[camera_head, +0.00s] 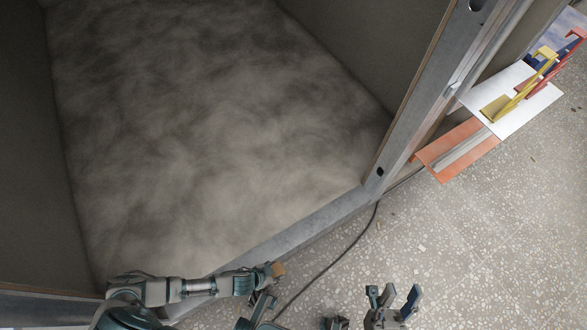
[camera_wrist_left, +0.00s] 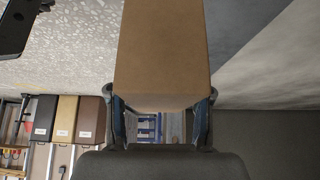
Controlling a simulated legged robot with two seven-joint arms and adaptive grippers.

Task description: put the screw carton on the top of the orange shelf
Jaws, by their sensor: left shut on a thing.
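The screw carton is a plain brown box (camera_wrist_left: 162,55), large in the left wrist view. My left gripper (camera_wrist_left: 161,108) is shut on it, with one finger on each side. In the head view the carton (camera_head: 278,269) is a small brown block at the end of my left arm, low over the floor beside the pod's sill. My right gripper (camera_head: 393,296) is at the bottom of the head view, fingers apart and empty.
Yellow (camera_head: 515,97) and red (camera_head: 567,58) brackets stand on the white board. A metal pod frame (camera_head: 425,95) rises beside the shelf. A dark cable (camera_head: 345,252) crosses the clear speckled floor (camera_head: 470,240). Labelled boxes (camera_wrist_left: 66,117) show in the left wrist view.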

